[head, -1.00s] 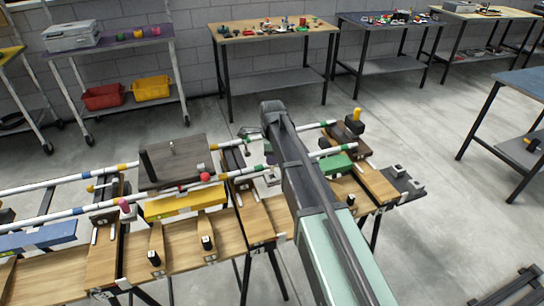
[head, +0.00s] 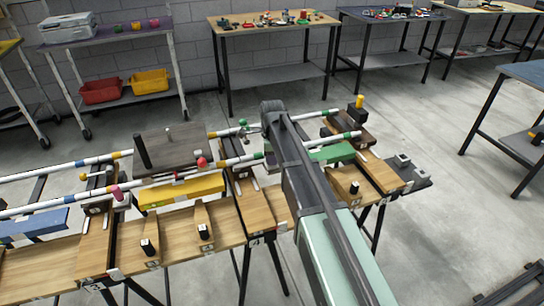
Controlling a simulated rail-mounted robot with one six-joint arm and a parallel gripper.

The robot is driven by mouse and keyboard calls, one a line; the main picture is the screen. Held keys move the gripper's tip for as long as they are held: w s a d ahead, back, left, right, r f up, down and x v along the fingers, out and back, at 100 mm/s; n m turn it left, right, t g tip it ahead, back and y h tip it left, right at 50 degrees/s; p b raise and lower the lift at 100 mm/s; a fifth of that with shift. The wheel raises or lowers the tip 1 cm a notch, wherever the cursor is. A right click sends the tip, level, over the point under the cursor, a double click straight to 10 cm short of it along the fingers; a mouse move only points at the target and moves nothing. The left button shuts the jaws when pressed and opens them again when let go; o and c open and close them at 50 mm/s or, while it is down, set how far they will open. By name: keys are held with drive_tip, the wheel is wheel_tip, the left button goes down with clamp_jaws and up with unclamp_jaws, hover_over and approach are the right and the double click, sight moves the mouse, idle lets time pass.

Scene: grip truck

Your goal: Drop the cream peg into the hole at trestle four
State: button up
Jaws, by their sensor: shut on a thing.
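I cannot make out the cream peg in the head view. My arm crosses the middle of the picture, and its upper end hides my gripper and whatever is in it. The trestle bench, with a wooden top (head: 180,225), runs across the lower left and behind my arm. No hole shows clearly.
White banded rails (head: 60,210) run along the bench. Work tables (head: 270,30) stand behind, across open floor.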

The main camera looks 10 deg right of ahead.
drive_tip(key=o, duration=1.1)
drive_tip(key=shift+c, duration=0.2)
wheel_tip(320, 180, up, 11)
drive_tip(key=p, duration=1.1)
drive_tip(key=shift+f, duration=0.1)
drive_tip(key=n, duration=0.2)
drive_tip(key=shift+n, duration=0.3)
drive_tip(key=s+r+n+p, duration=0.1)
drive_tip(key=s+r+n, duration=0.1)
drive_tip(key=s+n, duration=1.5)
drive_tip(key=s, duration=0.7)
drive_tip(key=shift+s+n+p, duration=0.3)
drive_tip(key=shift+s+p, duration=0.1)
